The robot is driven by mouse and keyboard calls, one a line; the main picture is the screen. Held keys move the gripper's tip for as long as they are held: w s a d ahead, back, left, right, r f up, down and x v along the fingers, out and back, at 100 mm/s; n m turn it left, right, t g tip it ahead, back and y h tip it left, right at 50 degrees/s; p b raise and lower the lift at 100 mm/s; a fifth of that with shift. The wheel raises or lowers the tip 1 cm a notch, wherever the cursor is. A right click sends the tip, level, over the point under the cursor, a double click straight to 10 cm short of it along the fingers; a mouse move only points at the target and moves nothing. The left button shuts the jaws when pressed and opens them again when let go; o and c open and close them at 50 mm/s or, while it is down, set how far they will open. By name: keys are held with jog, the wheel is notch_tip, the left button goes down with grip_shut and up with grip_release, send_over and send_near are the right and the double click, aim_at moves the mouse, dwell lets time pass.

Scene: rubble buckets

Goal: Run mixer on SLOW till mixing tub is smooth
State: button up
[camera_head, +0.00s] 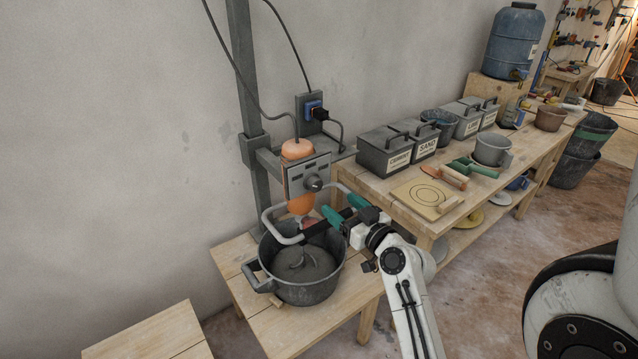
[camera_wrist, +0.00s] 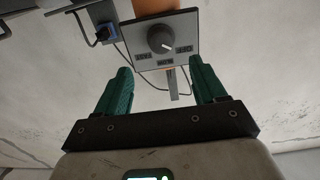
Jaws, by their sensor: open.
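The orange mixer (camera_head: 298,150) is mounted on a grey post above the mixing tub. My gripper (camera_head: 329,212) is at the right of the mixer, below the panel. In the wrist view its green fingers are apart and empty, with the dial ahead between and above them.
A wooden workbench (camera_head: 400,203) at the right holds lidded bins labelled cement and sand, a grey pot (camera_head: 492,149), trowels and a board with circles. A blue water barrel (camera_head: 513,42) stands farther back.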

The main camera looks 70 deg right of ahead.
aim_at(317, 186)
jog(key=p+x, duration=0.2)
jog(key=x, duration=0.7)
jog(key=shift+w+d+p, duration=0.1)
jog(key=shift+w+p, duration=0.3)
jog(key=shift+c, duration=0.2)
jog(key=c, duration=1)
jog(key=m, duration=0.5)
jog(key=m+p, duration=0.1)
jog(key=m, duration=0.4)
jog(key=shift+r+m, duration=0.1)
jog(key=shift+m, duration=0.2)
